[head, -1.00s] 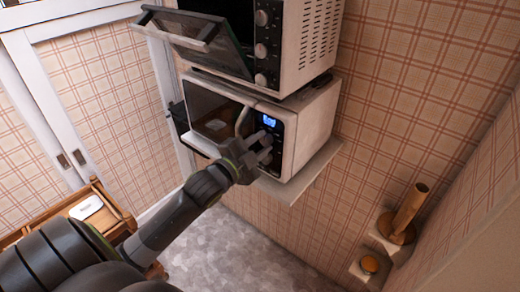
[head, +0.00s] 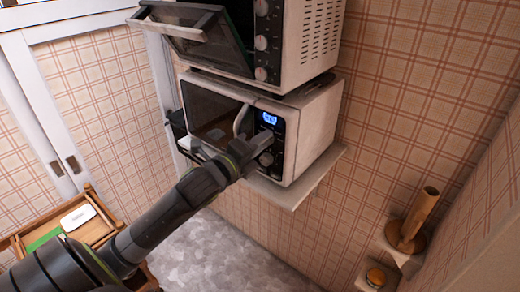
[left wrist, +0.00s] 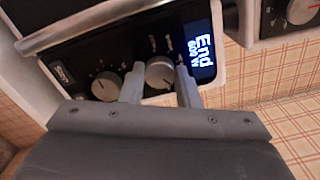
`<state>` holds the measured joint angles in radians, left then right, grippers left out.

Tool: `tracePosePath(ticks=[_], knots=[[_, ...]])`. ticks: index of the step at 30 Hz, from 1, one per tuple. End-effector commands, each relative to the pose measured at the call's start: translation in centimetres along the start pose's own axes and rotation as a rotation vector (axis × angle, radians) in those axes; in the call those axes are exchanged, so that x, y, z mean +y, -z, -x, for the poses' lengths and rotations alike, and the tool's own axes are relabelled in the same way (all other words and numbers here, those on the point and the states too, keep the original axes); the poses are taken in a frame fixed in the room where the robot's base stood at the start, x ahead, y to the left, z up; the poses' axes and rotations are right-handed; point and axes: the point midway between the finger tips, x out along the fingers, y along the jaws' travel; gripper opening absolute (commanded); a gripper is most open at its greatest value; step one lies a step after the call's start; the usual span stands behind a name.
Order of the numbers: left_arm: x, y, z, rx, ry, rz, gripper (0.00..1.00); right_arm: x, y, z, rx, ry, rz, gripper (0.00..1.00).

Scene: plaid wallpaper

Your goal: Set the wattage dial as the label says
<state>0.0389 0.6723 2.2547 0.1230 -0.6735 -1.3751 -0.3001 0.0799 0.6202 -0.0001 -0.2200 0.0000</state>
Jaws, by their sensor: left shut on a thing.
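The microwave (head: 308,133) stands on a wall shelf with its door shut. Its lit display (head: 269,118) also shows in the left wrist view (left wrist: 202,50), where it reads "End" above a small wattage figure that I cannot read surely. My left gripper (left wrist: 160,75) is shut on a silver dial (left wrist: 159,73), one finger on each side of it. In the head view, the left gripper (head: 260,145) reaches the panel and hides much of the dials. Another dial (left wrist: 104,86) sits beside the gripped one. A white item (head: 78,217) lies on the wooden cart; its print is too small to read.
A toaster oven (head: 300,45) with its door tilted open stands above the microwave. The shelf (head: 295,193) juts out below the microwave. A wooden cart (head: 103,233) holds a green item (head: 44,240). A brown cylinder (head: 412,220) stands on a small right-hand shelf.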

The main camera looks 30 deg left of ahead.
Motion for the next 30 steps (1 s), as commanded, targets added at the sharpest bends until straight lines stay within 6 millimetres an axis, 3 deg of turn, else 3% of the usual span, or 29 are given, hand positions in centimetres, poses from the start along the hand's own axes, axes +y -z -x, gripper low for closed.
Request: tracePosePath(ticks=[15, 30], knots=[[0.3, 0.1, 0.0, 0.002, -0.003, -0.439, 0.07, -0.3, -0.4, -3.5, 0.000, 0.000, 0.000, 0.00], [0.2, 0.1, 0.0, 0.003, -0.005, -0.610, 0.07, -0.4, -0.5, -4.5, 0.000, 0.000, 0.000, 0.00]])
